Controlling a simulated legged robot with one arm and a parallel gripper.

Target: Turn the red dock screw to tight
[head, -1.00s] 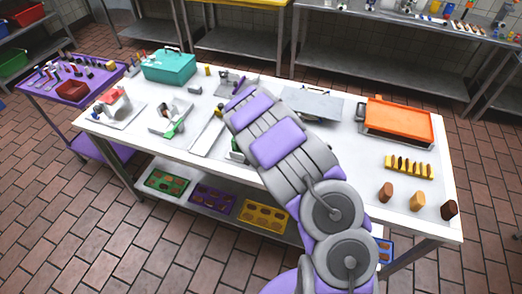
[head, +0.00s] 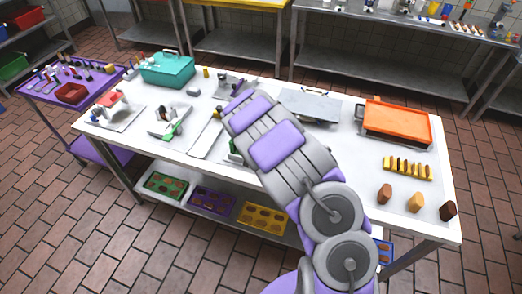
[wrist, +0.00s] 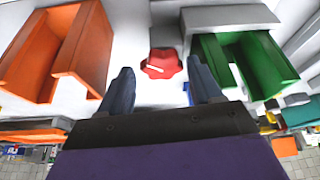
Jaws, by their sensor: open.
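The red dock screw (wrist: 162,64) shows in the wrist view as a red lobed knob with a white mark on top. It sits on a white surface between an orange dock piece (wrist: 82,50) on the left and a green dock piece (wrist: 240,62) on the right. My gripper (wrist: 160,80) is open, with one dark finger on each side of the screw's near side. The fingers look apart from the knob. In the head view my arm covers this spot, and I cannot make out the screw or the gripper tips there.
The white table (head: 290,172) holds a teal box (head: 167,68), an orange tray (head: 397,120), a grey flat plate (head: 309,104) and a yellow rack (head: 408,168). A purple cart (head: 70,88) stands at the left.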

